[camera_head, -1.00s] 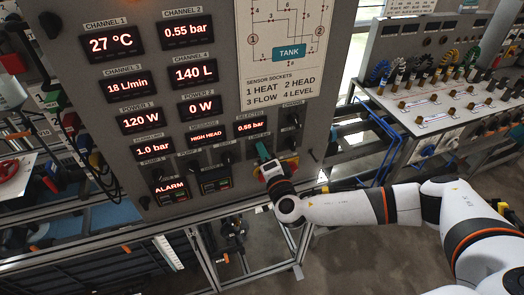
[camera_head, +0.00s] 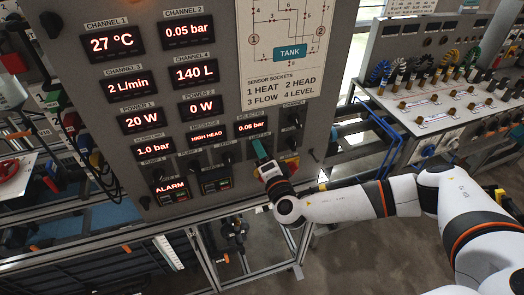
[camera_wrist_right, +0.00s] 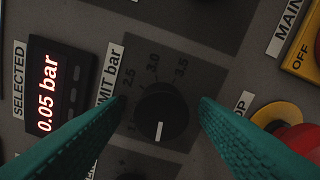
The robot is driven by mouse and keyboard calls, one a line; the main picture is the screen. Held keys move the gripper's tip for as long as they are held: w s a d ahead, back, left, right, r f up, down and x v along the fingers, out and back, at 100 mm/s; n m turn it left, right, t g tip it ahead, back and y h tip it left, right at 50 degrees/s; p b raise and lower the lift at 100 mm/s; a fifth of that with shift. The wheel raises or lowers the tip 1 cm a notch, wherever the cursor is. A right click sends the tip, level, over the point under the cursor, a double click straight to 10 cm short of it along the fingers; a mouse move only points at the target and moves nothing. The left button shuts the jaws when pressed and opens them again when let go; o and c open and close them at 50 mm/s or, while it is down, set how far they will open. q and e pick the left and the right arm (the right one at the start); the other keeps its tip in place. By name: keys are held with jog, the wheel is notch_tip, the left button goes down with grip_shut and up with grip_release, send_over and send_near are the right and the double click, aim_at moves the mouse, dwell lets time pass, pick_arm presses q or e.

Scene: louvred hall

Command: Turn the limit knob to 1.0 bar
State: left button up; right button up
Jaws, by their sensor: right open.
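The limit knob (camera_wrist_right: 158,112) is round and black with a white pointer line, seen in the right wrist view; the line points down in that picture. Its scale marks 2.5, 3.0 and 3.5 show above it, and the lower marks are hard to read. My right gripper (camera_wrist_right: 161,102) is open, with one teal finger on each side of the knob and gaps between. In the head view my right gripper (camera_head: 260,150) is at the panel's lower right and hides the knob. A display reading 1.0 bar (camera_head: 154,150) is at the panel's lower left. My left gripper is not in view.
The selected display (camera_wrist_right: 60,88) reads 0.05 bar, left of the knob. A red button on yellow (camera_wrist_right: 295,135) is close to the right finger. The grey panel (camera_head: 225,75) also carries a MESSAGE display (camera_head: 207,135) reading HIGH HEAD and a lit ALARM sign (camera_head: 170,188).

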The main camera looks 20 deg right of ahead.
jog(key=s, duration=0.7)
jog(key=shift+d, duration=0.2)
jog(key=s, duration=1.2)
jog(key=shift+d, duration=0.2)
dwell(0.6)
jog(key=shift+c, duration=0.5)
dwell(1.3)
